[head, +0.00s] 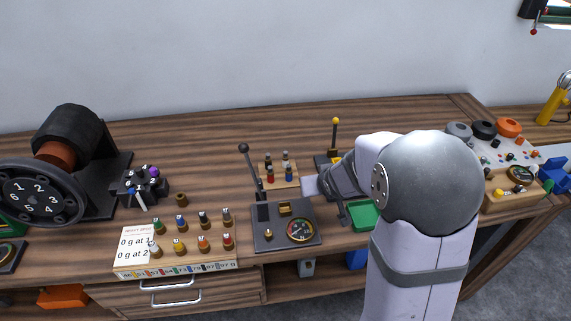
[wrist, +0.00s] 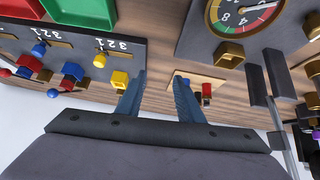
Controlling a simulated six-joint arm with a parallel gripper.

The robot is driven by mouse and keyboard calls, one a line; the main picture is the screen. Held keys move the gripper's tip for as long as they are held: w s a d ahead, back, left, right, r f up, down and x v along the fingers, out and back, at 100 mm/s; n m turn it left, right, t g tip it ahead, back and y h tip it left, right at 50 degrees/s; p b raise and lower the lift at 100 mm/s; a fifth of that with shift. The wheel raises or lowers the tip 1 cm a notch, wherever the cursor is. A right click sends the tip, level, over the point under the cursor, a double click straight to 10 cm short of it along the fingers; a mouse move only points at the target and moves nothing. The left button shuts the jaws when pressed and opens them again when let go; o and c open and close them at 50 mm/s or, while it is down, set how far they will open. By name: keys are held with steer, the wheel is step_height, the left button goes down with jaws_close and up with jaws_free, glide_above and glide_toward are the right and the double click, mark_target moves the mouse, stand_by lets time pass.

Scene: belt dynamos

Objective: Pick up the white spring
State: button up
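A tan rack (head: 190,262) at the front left of the bench holds several small coloured pieces on brass-like bases. The piece at its front left corner has a pale top and looks like the white spring (head: 155,250); it is too small to be sure. I cannot make out the white spring in the wrist view.
A dark panel with a gauge (head: 300,230) and a tall black lever (head: 249,165) stands right of the rack. Behind it is a small wooden block (head: 278,182) with several pegs. A big black dynamo (head: 68,135) stands far left. A green tray (head: 363,216) lies beside my arm.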

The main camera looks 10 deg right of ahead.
mark_target(286, 153)
steer(key=w+t, duration=0.1)
steer(key=w, duration=0.2)
steer(key=w+a+r+t+y, duration=0.1)
steer(key=w, duration=0.2)
steer(key=w+a+n+t+y, duration=0.1)
steer(key=w, duration=0.2)
steer(key=shift+w+a+r+b, duration=0.1)
steer(key=shift+a+r+b, duration=0.05)
steer(key=shift+b, duration=0.2)
steer(key=shift+w+a+n+t+y+b, duration=0.25)
steer(key=shift+w+a+b, duration=0.1)
steer(key=shift+a, duration=0.2)
steer(key=shift+w+a+n+t+y+b, duration=0.15)
steer(key=shift+w+a+t+b, duration=0.15)
steer(key=shift+a, duration=0.2)
steer(key=shift+w+a, duration=0.1)
steer(key=shift+a, duration=0.3)
steer(key=shift+p+x, duration=1.25)
steer(key=shift+x, duration=2.4)
steer(key=shift+a, duration=0.1)
